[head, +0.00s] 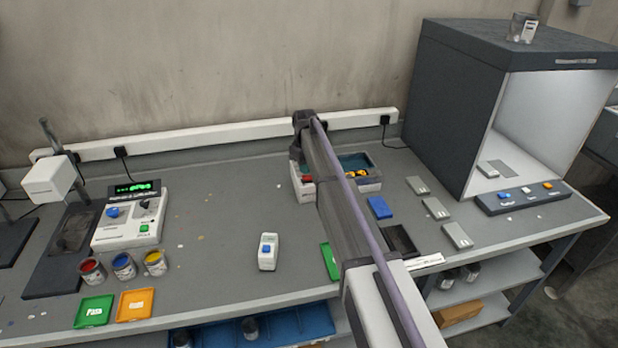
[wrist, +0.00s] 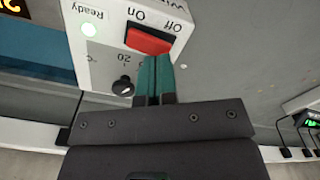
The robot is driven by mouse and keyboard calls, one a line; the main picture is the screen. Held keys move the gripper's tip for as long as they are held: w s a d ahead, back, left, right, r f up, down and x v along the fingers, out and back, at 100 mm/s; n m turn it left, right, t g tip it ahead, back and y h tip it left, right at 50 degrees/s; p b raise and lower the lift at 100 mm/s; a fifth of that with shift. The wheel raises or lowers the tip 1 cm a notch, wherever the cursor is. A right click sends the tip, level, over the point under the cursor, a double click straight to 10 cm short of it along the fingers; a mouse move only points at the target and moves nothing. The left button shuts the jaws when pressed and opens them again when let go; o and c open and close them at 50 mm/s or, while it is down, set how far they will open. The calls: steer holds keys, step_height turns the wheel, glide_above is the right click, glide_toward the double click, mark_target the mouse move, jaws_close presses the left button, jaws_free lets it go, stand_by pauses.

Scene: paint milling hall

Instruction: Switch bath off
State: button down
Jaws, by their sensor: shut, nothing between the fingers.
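The bath (head: 368,186) is a white-fronted box with a blue basin, at the back of the bench in the head view, partly hidden by my arm. Its red rocker switch (wrist: 148,40) shows in the wrist view beside the printed words Off and On. I cannot tell which side of the rocker is pressed. The head view hides the fingertips.
A control unit with a green display (head: 130,215) and paint cans (head: 123,265) are at left. A white device with a blue button (head: 268,252) stands mid-bench. Blue (head: 379,207) and grey plates lie right of my arm, before a light booth (head: 470,110).

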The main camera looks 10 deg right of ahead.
mark_target(305, 176)
steer(key=shift+f+b, duration=1)
steer(key=shift+f, duration=0.05)
step_height(305, 176, up, 7)
steer(key=p, duration=0.7)
steer(key=shift+r, duration=0.2)
steer(key=shift+f, duration=0.1)
steer(key=s+f+m+b, duration=0.1)
steer(key=s+m, duration=0.5)
steer(key=s, duration=3.4)
steer(key=shift+f, duration=0.35)
